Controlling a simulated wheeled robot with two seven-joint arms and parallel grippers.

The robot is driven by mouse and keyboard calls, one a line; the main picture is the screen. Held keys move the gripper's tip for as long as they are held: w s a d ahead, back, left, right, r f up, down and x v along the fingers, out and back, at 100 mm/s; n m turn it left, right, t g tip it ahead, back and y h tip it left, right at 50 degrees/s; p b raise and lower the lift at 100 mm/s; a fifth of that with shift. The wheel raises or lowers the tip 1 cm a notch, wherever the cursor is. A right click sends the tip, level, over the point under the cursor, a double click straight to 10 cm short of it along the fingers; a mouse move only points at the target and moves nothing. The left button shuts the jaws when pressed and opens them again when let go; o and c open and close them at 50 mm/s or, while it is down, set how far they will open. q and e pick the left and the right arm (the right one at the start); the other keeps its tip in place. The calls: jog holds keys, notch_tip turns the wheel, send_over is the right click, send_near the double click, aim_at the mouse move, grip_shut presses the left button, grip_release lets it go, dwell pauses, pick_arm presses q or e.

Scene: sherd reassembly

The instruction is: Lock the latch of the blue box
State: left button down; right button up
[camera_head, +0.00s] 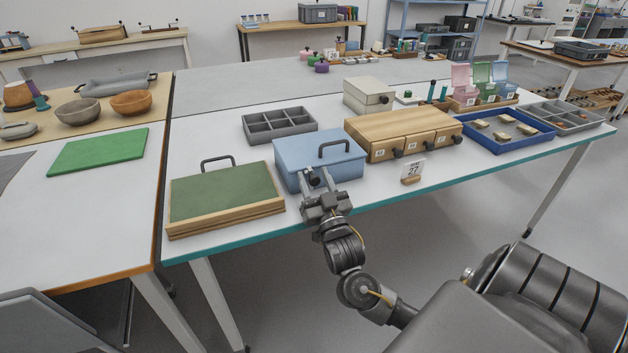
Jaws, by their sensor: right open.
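The blue box (350,170) stands on the white table, with its lid down and a dark handle (334,148) on top. Its latch is on the front face, where my right gripper covers it, so I cannot tell how the latch stands. My right gripper (315,181) is open, with its fingertips at the front of the box around a small dark part (314,178). I cannot tell whether the fingers touch it. My left gripper is not in view.
A green-topped wooden case (222,193) stands close to the left of the box. A wooden drawer unit (400,130) stands to the right, with a number card (411,168) in front. A grey divided tray (279,124) lies behind. The table's teal front edge (300,226) is near.

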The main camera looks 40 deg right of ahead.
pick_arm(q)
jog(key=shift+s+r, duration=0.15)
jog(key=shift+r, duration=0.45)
pick_arm(e)
jog(key=v, duration=1)
jog(key=shift+s+f, duration=0.25)
jog(key=shift+s, duration=0.1)
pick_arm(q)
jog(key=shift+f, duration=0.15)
pick_arm(e)
jog(key=shift+a, duration=0.1)
